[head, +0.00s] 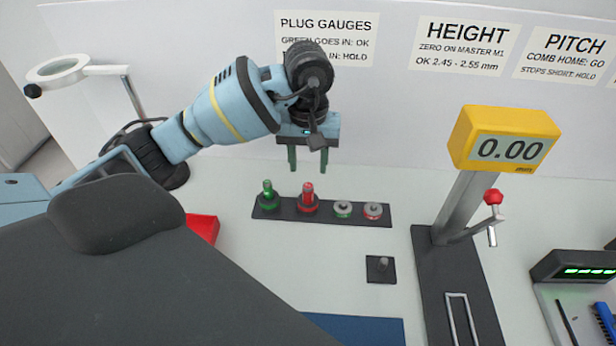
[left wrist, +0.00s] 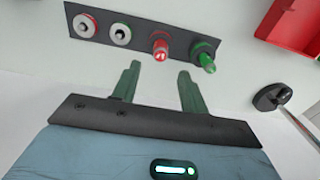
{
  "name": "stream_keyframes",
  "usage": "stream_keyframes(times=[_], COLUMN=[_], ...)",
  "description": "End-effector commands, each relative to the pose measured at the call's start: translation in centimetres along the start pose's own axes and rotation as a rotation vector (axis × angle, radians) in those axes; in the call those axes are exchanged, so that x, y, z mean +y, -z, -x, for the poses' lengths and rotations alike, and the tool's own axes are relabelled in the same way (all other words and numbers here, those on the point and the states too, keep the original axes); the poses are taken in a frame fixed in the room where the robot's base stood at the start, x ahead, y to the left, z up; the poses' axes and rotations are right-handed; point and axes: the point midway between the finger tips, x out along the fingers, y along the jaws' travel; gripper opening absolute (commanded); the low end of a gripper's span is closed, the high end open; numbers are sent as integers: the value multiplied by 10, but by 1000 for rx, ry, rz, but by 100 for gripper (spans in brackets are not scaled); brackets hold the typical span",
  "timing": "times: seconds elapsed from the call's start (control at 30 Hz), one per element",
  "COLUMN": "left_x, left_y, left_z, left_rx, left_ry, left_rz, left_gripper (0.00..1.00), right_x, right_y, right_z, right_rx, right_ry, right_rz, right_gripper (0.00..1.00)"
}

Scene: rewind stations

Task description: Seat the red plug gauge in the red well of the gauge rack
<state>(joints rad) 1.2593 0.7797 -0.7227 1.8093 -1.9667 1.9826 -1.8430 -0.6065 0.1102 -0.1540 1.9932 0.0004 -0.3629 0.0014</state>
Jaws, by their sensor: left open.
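The red plug gauge (head: 308,193) stands upright on the dark gauge rack (head: 325,213), with a red ring around its foot. It also shows in the left wrist view (left wrist: 161,46). I cannot tell how deep it sits. The green plug gauge (head: 268,190) stands beside it on the left. Two silver-centred round pieces, one green-ringed (head: 343,209) and one red-ringed (head: 373,211), are farther right on the rack. My left gripper (head: 308,172) is open and empty, pointing down above and behind the rack, apart from the gauges. My right gripper is not in view.
A height gauge with a yellow display (head: 505,138) stands to the right. A small black block with a peg (head: 380,268) lies in front of the rack. A red bin (head: 203,228) is at the left, a blue mat (head: 365,330) at the front.

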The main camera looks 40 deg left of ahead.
Motion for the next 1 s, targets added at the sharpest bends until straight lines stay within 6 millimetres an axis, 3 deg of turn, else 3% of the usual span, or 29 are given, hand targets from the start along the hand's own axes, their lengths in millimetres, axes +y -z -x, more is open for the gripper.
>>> stream_keyframes(times=[0.1,0.3,1.0], left_x=[0,0,0], left_y=[1,0,0], left_z=[22,40,41], left_rx=[4,1,-1], left_ry=[-1,1,1], left_rz=[-1,0,0], left_gripper=[44,44,44], right_x=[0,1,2], right_y=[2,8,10], right_z=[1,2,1], right_rx=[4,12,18], right_ry=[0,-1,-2], right_rz=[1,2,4], right_gripper=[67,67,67])
